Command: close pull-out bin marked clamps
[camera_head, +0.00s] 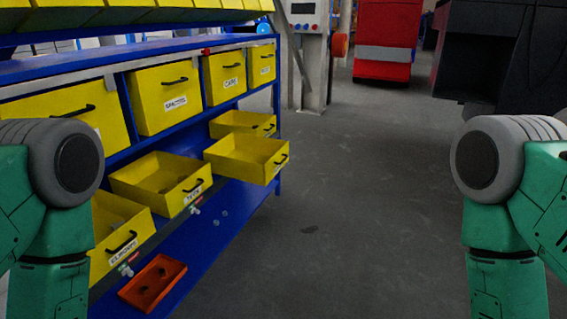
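Yellow bins with black handles sit in two rows of a blue rack on the left. In the lower row, one open-topped bin (245,157) stands pulled out farther than its neighbours, toward the aisle. Its small white label is too small to read, so I cannot tell whether it is the clamps bin. Behind it is another lower bin (241,123), its label also unreadable. Nearer lower bins read roughly "TEES" (161,182) and "ELBOWS" (120,227). Only my green arm links show at both sides; neither gripper is in view.
Upper bins, one labelled roughly "SPACERS" (164,97), sit level in the rack (243,208). An orange tray (153,283) lies on the low blue shelf. The grey floor (370,200) is clear. A dark machine (490,55) stands at right, a red cabinet (387,35) behind.

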